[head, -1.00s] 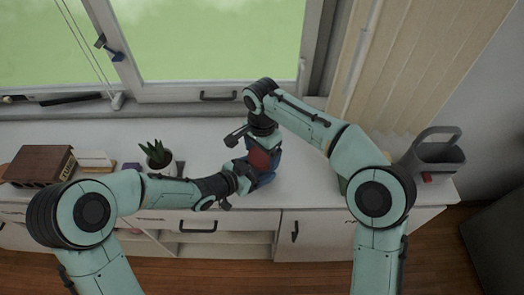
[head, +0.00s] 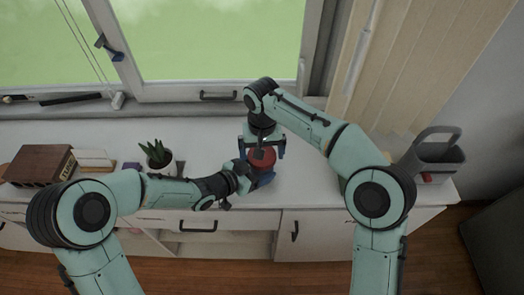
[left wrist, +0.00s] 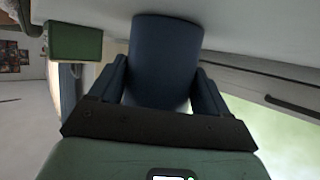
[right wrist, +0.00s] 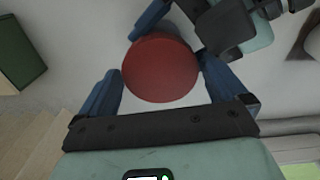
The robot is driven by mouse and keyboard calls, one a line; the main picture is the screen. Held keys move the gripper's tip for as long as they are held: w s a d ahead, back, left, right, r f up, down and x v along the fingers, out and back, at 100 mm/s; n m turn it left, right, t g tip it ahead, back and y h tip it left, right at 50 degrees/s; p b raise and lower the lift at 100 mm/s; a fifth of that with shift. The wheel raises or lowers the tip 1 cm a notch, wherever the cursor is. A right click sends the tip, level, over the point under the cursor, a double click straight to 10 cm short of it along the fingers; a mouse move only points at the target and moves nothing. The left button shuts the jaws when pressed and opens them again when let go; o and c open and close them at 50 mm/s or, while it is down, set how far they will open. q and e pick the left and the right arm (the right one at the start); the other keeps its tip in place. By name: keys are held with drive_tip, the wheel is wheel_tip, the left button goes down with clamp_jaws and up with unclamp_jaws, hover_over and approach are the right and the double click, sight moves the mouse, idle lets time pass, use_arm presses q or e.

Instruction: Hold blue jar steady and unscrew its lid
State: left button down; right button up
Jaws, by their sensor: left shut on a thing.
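The blue jar (left wrist: 165,60) stands on the white counter, between the two fingers of my left gripper (left wrist: 165,85), which is shut on its side. In the head view the left gripper (head: 257,178) reaches the jar from the left. The red round lid (right wrist: 160,70) is on top of the jar and also shows in the head view (head: 262,158). My right gripper (right wrist: 160,85) is over the lid from above, with one finger on each side. It is open, with a visible gap between the left finger and the lid. The lid hides the jar in the right wrist view.
A potted plant (head: 158,154) stands left of the jar, with a brown box (head: 40,165) farther left. A grey watering can (head: 436,155) stands at the right end. A green box (left wrist: 75,40) is also on the counter. The window is behind.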

drive_tip(key=shift+r, duration=2.25)
drive_tip(key=m, duration=0.1)
drive_tip(key=r+m, duration=0.1)
drive_tip(key=m, duration=0.2)
drive_tip(key=shift+r+m, duration=0.3)
drive_tip(key=shift+r, duration=0.05)
drive_tip(key=m, duration=0.1)
drive_tip(key=r+m, duration=0.1)
drive_tip(key=m, duration=0.2)
drive_tip(key=shift+r, duration=0.25)
drive_tip(key=shift+m, duration=0.7)
drive_tip(key=shift+f, duration=3.85)
